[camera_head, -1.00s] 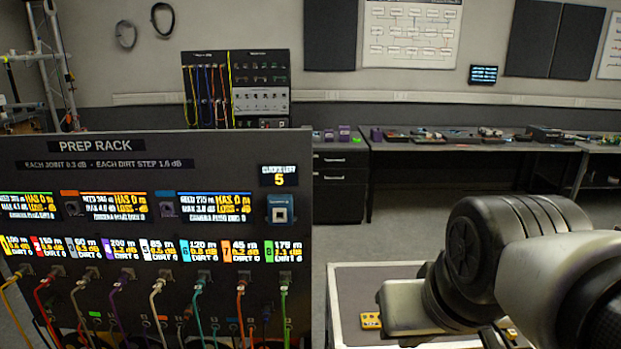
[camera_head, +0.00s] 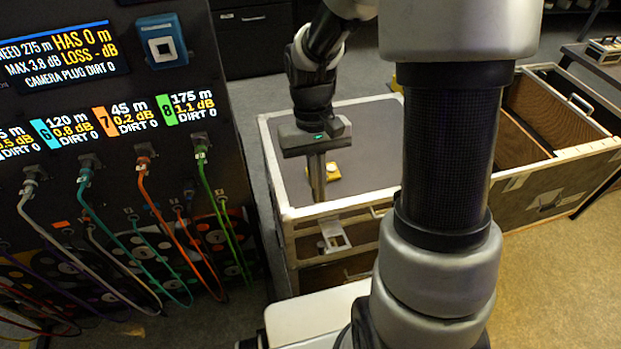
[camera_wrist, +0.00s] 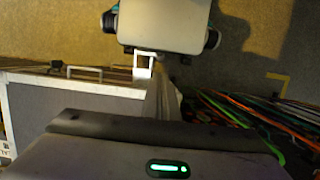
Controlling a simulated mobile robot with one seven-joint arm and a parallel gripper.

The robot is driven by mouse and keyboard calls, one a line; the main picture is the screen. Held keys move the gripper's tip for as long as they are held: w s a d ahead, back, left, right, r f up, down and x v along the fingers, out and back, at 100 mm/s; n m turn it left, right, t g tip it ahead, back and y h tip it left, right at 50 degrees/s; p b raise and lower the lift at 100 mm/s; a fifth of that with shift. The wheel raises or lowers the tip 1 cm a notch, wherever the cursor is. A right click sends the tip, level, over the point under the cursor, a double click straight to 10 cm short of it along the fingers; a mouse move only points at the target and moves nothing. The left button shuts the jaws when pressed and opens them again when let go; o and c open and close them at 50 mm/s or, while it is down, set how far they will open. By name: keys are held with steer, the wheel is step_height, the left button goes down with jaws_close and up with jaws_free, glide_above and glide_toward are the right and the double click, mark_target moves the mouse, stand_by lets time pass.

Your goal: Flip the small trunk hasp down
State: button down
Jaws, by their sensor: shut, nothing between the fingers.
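The small trunk (camera_head: 275,160) stands in the middle of the head view, with a grey top and pale metal edging. Its small hasp (camera_head: 335,238), a pale plate with a square opening, is at the front wall just below the rim. It seems to stick outward, and it also shows in the wrist view (camera_wrist: 144,60). My gripper (camera_head: 318,197) points down with its fingers shut and empty. In the head view its tips are just behind the front rim, above and slightly left of the hasp. I cannot tell whether they touch the trunk.
A small yellow piece (camera_head: 333,172) lies on the trunk top beside my fingers. The prep rack (camera_head: 190,100) with its hanging cables stands close on the left. A larger open wooden trunk (camera_head: 530,195) stands on the right. Carpet (camera_head: 555,270) is clear at the lower right.

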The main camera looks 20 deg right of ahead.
mark_target(321, 243)
steer(key=b+x, duration=0.3)
steer(key=x, duration=1)
steer(key=shift+f, duration=0.1)
